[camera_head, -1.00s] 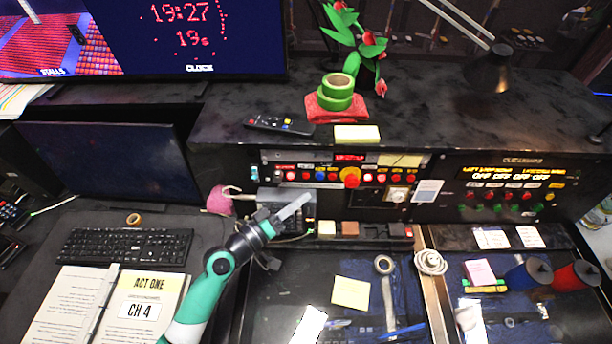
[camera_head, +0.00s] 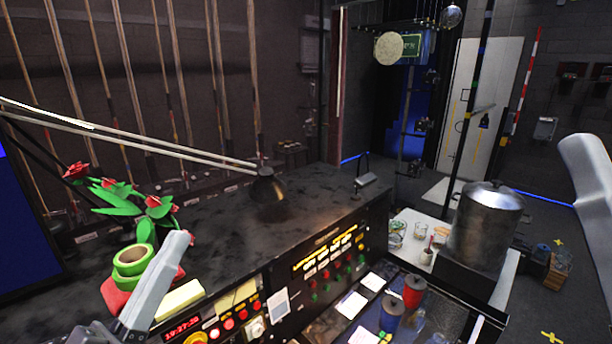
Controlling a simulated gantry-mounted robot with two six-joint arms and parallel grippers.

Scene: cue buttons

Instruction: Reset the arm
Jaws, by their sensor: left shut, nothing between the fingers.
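My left gripper (camera_head: 178,244) shows at the lower left of the head view, with its pale grey fingers shut, empty and pointing up. It covers part of the console beside the green tape rolls. The cue panel has several red buttons (camera_head: 242,314) and a red clock display (camera_head: 184,330). A second panel (camera_head: 328,262) to its right has yellow lit labels and red and green buttons. A pale grey part of my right gripper (camera_head: 590,185) reaches in at the right edge. Its jaw state is not clear.
Green tape rolls (camera_head: 133,262) and a red-flowered plant (camera_head: 125,205) stand on the dark console top (camera_head: 225,235). A desk lamp (camera_head: 268,186) hangs over it. Blue (camera_head: 391,314) and red (camera_head: 414,290) spools stand at the lower middle. A metal urn (camera_head: 486,222) stands to the right.

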